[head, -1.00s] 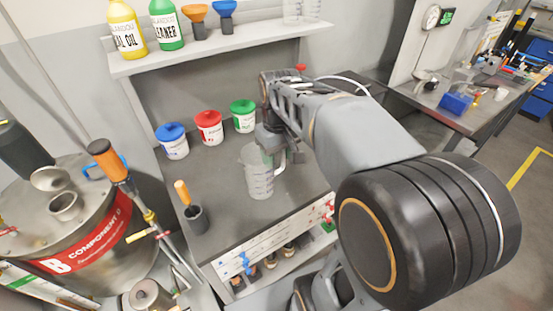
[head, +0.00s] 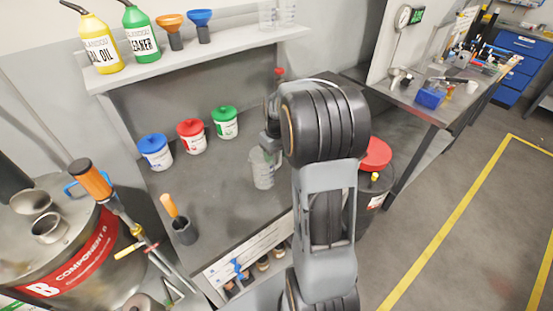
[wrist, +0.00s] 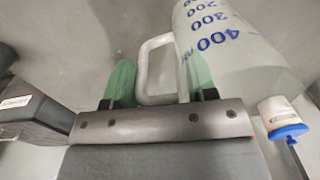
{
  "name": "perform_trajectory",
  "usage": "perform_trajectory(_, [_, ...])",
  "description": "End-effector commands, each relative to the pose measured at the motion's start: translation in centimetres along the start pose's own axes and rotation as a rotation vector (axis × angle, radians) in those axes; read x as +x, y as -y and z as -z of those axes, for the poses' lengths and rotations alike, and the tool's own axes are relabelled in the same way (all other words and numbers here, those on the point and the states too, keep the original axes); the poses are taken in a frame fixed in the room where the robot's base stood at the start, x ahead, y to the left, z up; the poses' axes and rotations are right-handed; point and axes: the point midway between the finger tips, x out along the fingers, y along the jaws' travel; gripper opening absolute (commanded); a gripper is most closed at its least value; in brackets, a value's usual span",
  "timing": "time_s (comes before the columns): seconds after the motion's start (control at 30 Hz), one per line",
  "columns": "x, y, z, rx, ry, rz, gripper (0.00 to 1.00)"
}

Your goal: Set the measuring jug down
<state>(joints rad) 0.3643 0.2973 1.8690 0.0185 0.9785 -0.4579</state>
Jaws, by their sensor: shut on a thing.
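The measuring jug (head: 262,170) is a translucent vessel above or on the grey workbench (head: 215,200), partly hidden behind my arm in the head view. In the wrist view the jug (wrist: 235,45) shows blue volume marks and a pale loop handle. My gripper (wrist: 160,80) has its two green fingers on either side of the handle and is shut on it. In the head view the gripper is mostly hidden by my arm. I cannot tell whether the jug's base touches the bench.
Blue-, red- and green-lidded tubs (head: 191,136) stand along the bench's back. A dark cup with an orange-handled tool (head: 183,230) stands at the front left. A shelf (head: 200,62) holds bottles and funnels. Bare bench lies left of the jug.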

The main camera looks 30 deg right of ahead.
Motion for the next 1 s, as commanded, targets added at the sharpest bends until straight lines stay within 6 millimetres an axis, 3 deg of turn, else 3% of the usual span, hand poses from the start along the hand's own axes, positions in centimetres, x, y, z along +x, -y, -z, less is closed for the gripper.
perform_trajectory(0.2, [2.1,0.1,-0.1,-0.001,0.002,0.001,0.12])
perform_trajectory(0.67, [2.8,0.1,-0.1,-0.001,0.001,0.001,0.12])
perform_trajectory(0.7, [2.7,0.1,-0.1,-0.001,0.001,0.000,0.56])
perform_trajectory(0.93, [2.6,0.1,-0.1,-0.001,0.001,0.001,0.78])
perform_trajectory(1.0, [2.6,0.1,-0.1,-0.001,0.001,0.001,0.78])
